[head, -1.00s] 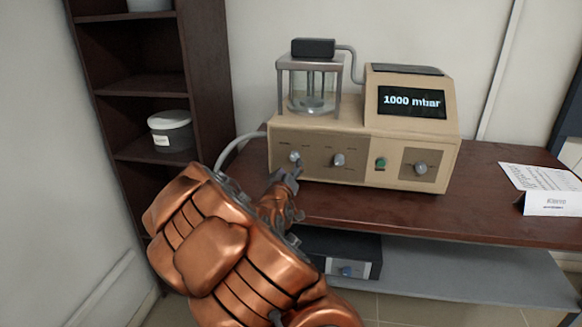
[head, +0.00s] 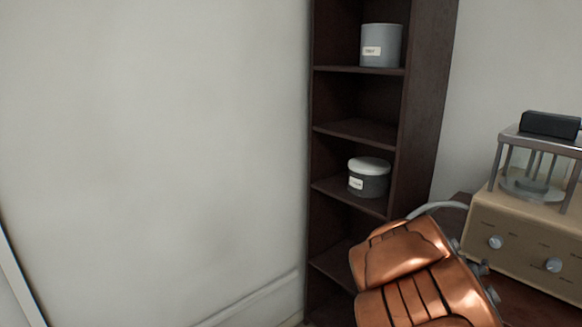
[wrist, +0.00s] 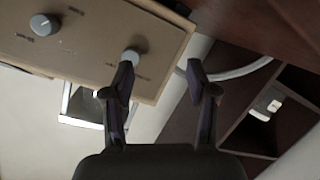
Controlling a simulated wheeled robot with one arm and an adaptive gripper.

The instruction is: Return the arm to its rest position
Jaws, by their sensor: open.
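My copper-coloured arm (head: 425,280) shows at the lower right of the head view, in front of the shelf and the bench. My gripper (wrist: 161,78) is in the wrist view, its two dark fingers apart with nothing between them. The left finger overlaps a grey knob (wrist: 132,56) on the beige device's panel in that picture; I cannot tell whether they touch. The beige device (head: 524,234) is at the right edge of the head view, partly cut off, with a glass chamber (head: 532,185) on top. The fingers cannot be made out clearly in the head view.
A dark shelf unit (head: 428,110) stands against the wall, holding a grey tub (head: 381,47) and a lower lidded tub (head: 369,183). A pale hose (head: 437,207) runs to the device. The left side is bare wall (head: 150,140).

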